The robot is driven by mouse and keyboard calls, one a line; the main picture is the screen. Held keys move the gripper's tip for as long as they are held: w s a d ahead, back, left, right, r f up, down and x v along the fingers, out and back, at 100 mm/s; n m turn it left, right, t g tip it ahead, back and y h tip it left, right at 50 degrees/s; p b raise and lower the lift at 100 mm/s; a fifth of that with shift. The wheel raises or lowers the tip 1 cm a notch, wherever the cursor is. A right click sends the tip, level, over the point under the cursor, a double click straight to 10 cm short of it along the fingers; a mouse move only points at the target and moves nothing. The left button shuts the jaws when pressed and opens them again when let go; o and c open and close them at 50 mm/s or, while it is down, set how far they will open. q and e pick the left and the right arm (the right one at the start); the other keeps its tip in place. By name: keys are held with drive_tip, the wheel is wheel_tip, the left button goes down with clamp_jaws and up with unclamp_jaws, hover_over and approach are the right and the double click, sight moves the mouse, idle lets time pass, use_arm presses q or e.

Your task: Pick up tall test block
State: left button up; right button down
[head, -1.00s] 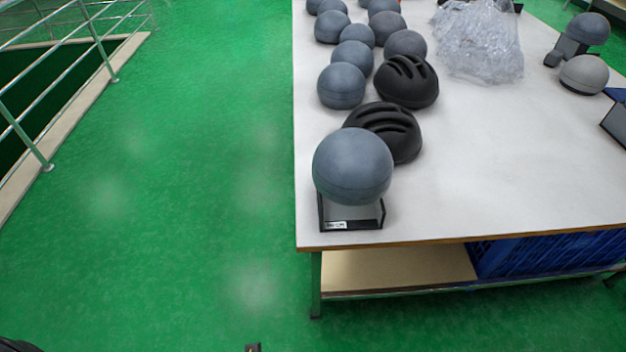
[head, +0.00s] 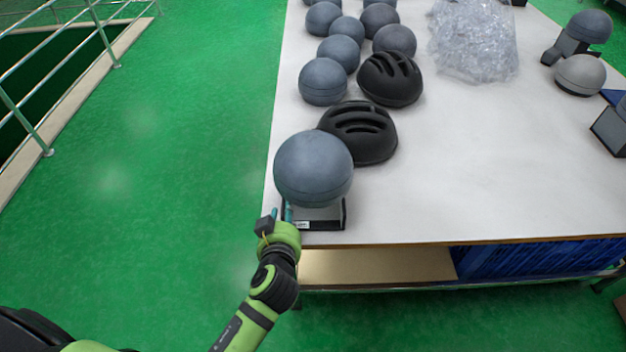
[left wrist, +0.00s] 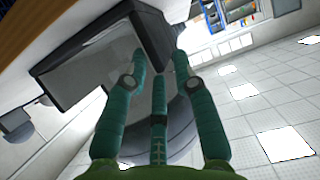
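The tall test block (head: 322,214) stands at the table's front left corner. It is a grey block with black edges and a small white label, with a large blue-grey ball (head: 313,165) on top hiding its upper part. In the left wrist view the block (left wrist: 85,68) shows as a tilted grey box beside the fingers. My left gripper (head: 281,212) is at the block's left side, just under the ball. Its teal fingers (left wrist: 160,72) are spread, with nothing held between them. Whether a finger touches the block I cannot tell. My right gripper is out of view.
Black helmets (head: 360,133) stand close behind the ball on the white table (head: 480,170). Several more balls (head: 323,82) line the left side. Crumpled clear plastic (head: 473,40) lies farther back. Green floor (head: 160,200) left of the table is clear.

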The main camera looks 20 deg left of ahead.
use_arm(q)
drive_tip(key=shift+x, duration=3.1)
drive_tip(key=shift+s, duration=0.1)
clamp_jaws()
drive_tip(key=shift+d+r, duration=0.1)
drive_tip(key=shift+r, duration=0.15)
